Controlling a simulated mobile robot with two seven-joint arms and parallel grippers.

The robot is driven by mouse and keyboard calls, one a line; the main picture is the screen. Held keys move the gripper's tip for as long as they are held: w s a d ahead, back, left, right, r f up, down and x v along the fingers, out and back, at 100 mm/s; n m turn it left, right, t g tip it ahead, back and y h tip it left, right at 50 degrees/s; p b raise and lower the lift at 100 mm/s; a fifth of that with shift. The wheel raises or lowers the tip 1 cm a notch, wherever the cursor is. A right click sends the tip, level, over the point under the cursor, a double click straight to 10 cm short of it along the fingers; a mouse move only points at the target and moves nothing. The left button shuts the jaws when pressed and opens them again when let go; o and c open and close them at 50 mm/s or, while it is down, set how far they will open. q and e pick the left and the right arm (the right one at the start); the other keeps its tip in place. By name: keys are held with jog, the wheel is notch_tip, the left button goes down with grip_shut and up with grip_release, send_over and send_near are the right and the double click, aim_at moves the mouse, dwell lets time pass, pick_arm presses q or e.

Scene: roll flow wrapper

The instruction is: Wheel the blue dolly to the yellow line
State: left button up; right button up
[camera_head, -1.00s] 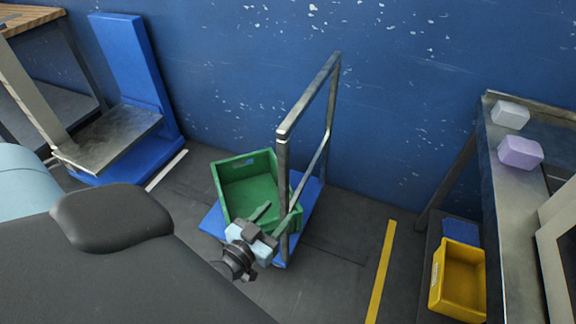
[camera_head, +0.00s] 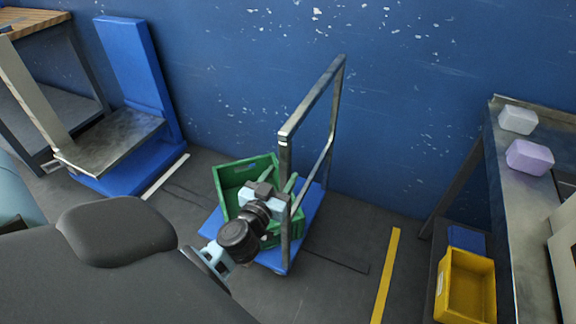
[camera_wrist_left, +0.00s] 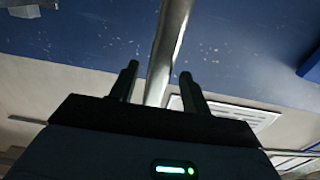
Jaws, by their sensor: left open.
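The blue dolly (camera_head: 312,212) stands on the dark floor by the blue wall, its tall metal handle frame (camera_head: 285,160) at its right end. The yellow line (camera_head: 385,275) lies on the floor to the right of the dolly, apart from it. My left gripper (camera_head: 297,185) is open at the near upright of the handle. In the left wrist view the metal bar (camera_wrist_left: 168,55) shows between the two spread fingers (camera_wrist_left: 158,82); I cannot tell whether they touch it. My right gripper is not in view.
A green crate (camera_head: 230,178) sits on the dolly, partly hidden by my left arm. A metal table (camera_head: 510,200) and a yellow bin (camera_head: 467,285) stand at the right. A white line (camera_head: 165,176) and a blue stand (camera_head: 135,60) are at the left. Floor between dolly and yellow line is clear.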

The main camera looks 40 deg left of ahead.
pick_arm(q)
jog(key=shift+x, duration=2.3)
grip_shut()
